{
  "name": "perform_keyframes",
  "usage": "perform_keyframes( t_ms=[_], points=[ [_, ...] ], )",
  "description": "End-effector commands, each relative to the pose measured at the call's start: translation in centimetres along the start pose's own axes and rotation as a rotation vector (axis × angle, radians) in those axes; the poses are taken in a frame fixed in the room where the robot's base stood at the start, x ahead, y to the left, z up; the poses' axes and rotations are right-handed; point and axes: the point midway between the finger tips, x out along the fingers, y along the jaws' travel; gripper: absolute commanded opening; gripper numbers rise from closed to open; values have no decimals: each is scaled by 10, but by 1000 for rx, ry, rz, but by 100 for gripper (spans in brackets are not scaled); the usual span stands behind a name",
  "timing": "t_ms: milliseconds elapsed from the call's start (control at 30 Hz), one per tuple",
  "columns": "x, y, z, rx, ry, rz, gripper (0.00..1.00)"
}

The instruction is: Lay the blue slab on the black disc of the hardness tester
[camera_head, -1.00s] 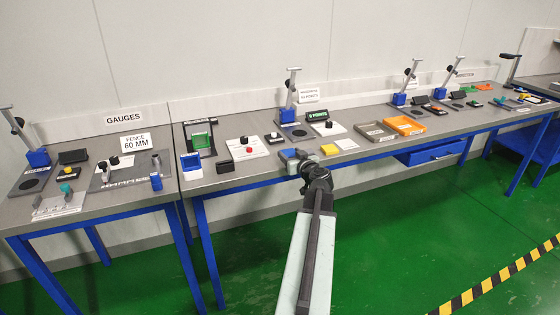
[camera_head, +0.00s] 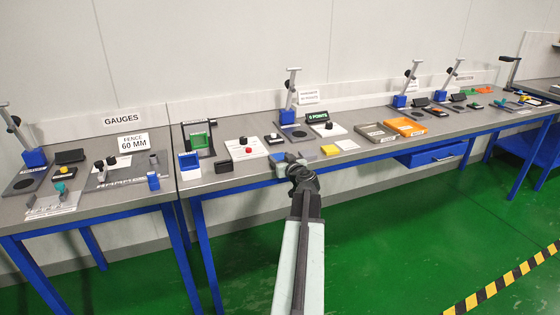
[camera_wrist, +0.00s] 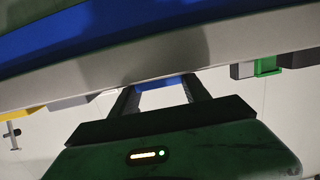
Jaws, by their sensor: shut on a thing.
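My gripper (camera_head: 291,160) is at the front edge of the middle bench. In the wrist view my gripper (camera_wrist: 158,88) has its two dark fingers shut on a blue piece, which I take as the blue slab (camera_wrist: 164,82); only a strip of it shows. The hardness tester (camera_head: 289,103) is a grey post with a blue foot, behind my gripper. Its black disc (camera_head: 299,133) lies on a dark plate in front of the post, bare and apart from my gripper.
A white board with knobs (camera_head: 245,148) and a blue bracket (camera_head: 189,161) are to the left. Grey and orange trays (camera_head: 407,127) are to the right. Similar posts stand on both sides. Green floor lies clear in front.

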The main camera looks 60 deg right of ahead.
Motion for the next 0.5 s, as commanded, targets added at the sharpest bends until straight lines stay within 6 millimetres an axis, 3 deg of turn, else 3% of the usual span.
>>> perform_keyframes(
  t_ms=[67, 100, 167, 500],
  points=[
    [1, 0, 4, 0, 0, 0, 14],
    [0, 0, 3, 0, 0, 0, 63],
    [0, 0, 3, 0, 0, 0, 77],
    [-2, 0, 2, 0, 0, 0, 77]
  ],
)
